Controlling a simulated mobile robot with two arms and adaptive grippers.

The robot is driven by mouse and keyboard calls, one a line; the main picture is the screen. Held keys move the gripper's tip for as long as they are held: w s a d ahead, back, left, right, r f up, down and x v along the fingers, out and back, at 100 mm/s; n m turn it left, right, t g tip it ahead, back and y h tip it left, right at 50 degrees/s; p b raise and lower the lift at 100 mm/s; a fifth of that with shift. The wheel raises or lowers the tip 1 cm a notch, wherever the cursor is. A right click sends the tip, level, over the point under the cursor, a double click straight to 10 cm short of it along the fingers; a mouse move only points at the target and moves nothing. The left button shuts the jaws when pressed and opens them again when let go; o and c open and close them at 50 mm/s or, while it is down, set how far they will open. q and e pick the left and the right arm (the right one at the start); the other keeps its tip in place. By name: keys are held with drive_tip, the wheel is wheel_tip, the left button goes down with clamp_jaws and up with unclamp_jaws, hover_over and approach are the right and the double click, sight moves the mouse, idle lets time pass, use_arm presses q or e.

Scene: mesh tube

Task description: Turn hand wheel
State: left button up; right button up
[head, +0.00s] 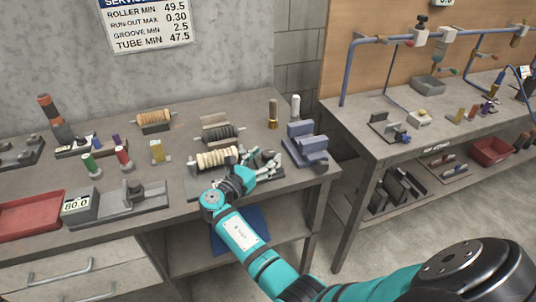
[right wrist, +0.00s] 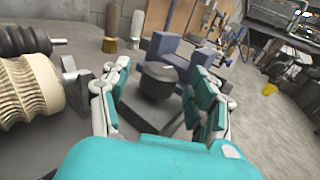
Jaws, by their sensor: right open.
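The hand wheel appears to be the dark round knob (right wrist: 158,82) in the right wrist view, at the end of a roller fixture. A cream ribbed roller (head: 216,157) lies on that fixture; it also shows at the left of the right wrist view (right wrist: 30,88). My right gripper (head: 266,160) is at the fixture's right end in the head view. Its fingers are open, one on each side of the knob in the right wrist view. I cannot tell whether they touch it. In the head view the gripper largely hides the knob. My left gripper is not in view.
A blue-grey vise-like block (head: 305,145) stands just right of the gripper. Two brushes, one brown (head: 272,115) and one white (head: 295,106), stand behind. A dark roller (head: 221,133) lies behind the cream one. A second bench (head: 360,150) stands at the right.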

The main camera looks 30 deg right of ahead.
sight(264, 157)
drive_tip(key=v, duration=0.5)
drive_tip(key=shift+a, duration=0.2)
idle(0.6)
